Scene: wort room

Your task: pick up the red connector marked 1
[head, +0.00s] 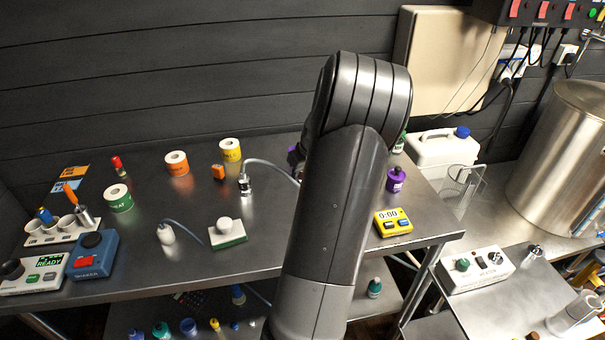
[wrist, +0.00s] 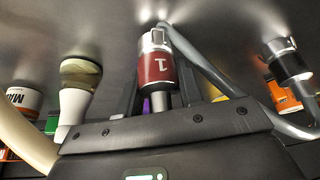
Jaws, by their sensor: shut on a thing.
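The red connector (wrist: 157,69) with a white 1, upside down in the picture, is in the middle of the wrist view. It has a silver metal end, and a grey hose (wrist: 205,62) runs close by on its right. My gripper (wrist: 157,88) is shut on the red connector, with dark fingers at its sides. The metal end is close to the steel surface; I cannot tell whether it touches. In the head view my own arm hides the gripper and the red connector.
In the head view a yellow timer (head: 393,223) and a purple bottle (head: 396,179) stand right of my arm. Bare table (head: 180,275) lies front left.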

